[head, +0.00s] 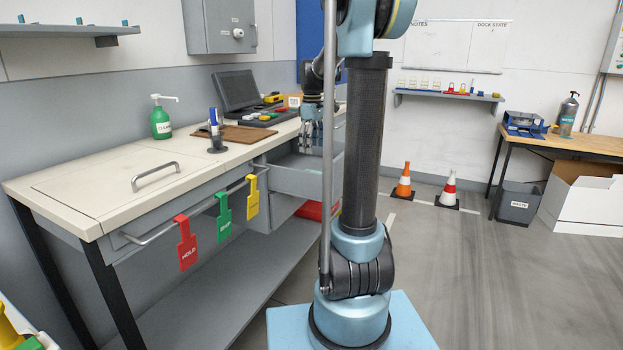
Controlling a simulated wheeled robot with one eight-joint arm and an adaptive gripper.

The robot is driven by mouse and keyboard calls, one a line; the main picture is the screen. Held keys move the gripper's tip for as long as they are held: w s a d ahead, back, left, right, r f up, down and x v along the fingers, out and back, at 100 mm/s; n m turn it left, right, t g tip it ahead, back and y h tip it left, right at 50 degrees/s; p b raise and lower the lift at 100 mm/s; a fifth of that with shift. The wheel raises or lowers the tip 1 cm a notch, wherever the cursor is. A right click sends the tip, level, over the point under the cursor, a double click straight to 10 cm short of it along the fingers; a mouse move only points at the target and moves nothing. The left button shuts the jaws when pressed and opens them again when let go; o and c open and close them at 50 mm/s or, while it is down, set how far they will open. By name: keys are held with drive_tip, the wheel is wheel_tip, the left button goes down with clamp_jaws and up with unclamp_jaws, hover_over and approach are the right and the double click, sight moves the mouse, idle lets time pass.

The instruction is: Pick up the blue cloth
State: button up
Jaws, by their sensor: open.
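I cannot make out a blue cloth in the head view. My gripper (313,147) hangs fingers down at the right end of the workbench (105,200), above an open grey drawer (290,181). It is open. My own arm hides part of the drawer, and most of the drawer's inside is not clear to see.
On the bench stand a green pump bottle (161,118), a pen holder (216,135), a brown board (240,134) and a dark screen (237,90). Red, green and yellow tags hang from the front rail (150,238). Two cones (404,183) stand on open floor at right.

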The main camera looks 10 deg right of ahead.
hover_over(313, 171)
drive_tip(key=s, duration=0.2)
drive_tip(key=f, duration=0.5)
drive_tip(key=shift+w+a+f, duration=0.15)
drive_tip(key=shift+w+a, duration=0.05)
drive_tip(key=shift+a, duration=0.15)
drive_tip(key=shift+d+f, duration=0.2)
drive_tip(key=shift+f, duration=2.5)
drive_tip(key=c, duration=1.1)
drive_tip(key=shift+r, duration=0.1)
drive_tip(key=shift+c, duration=0.2)
